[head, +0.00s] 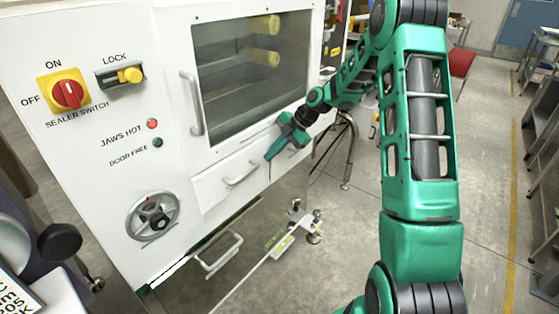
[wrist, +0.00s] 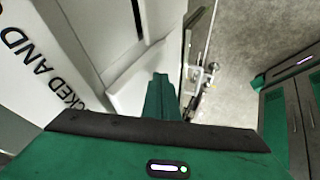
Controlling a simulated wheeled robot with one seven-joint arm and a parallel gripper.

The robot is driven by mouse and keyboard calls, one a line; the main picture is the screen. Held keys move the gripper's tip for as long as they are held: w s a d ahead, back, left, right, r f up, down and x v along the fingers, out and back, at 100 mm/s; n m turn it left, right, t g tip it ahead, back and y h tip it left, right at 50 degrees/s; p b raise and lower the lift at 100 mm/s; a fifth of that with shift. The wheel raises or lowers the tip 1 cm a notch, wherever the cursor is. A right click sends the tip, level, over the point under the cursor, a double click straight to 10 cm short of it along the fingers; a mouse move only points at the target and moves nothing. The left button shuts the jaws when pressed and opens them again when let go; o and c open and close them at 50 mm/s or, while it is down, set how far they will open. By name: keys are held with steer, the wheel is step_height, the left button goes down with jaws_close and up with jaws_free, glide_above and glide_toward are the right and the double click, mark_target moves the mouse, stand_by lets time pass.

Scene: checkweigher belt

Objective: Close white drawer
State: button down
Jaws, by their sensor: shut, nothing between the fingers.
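The white drawer (head: 222,190) is in the front of the white machine, below the window door, with a bar handle (head: 240,174) on its face. How far it stands out from the machine is hard to tell. My gripper (head: 268,159) is shut and empty, its fingers pointing down at the right part of the drawer front, right of the handle. In the wrist view the shut fingers (wrist: 160,88) lie over or beside a white panel (wrist: 130,95). Whether they touch it cannot be told.
The window door (head: 250,80) above has a vertical handle (head: 192,103). A lower handle (head: 219,255) sits below the drawer. A sealer switch (head: 66,93) and handwheel (head: 152,216) are on the left panel. A small stand (head: 300,222) is on the floor; open floor lies right.

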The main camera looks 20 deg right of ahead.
steer(key=shift+w+a+r, duration=0.1)
steer(key=shift+w+a, duration=0.1)
steer(key=shift+w, duration=0.25)
steer(key=shift+w, duration=0.1)
steer(key=s+d+r, duration=0.7)
steer(key=d+r, duration=0.1)
steer(key=s+r+m+g+h, duration=0.1)
steer(key=s+r+m+h, duration=0.2)
steer(key=s+m, duration=0.6)
steer(key=s+d+r+m+g+h, duration=0.1)
steer(key=s+d+m+g+h, duration=0.1)
steer(key=s+m, duration=1.7)
steer(key=s+h, duration=0.1)
steer(key=s, duration=1.2)
steer(key=shift+r+m+h, duration=0.2)
steer(key=shift+m+h, duration=0.1)
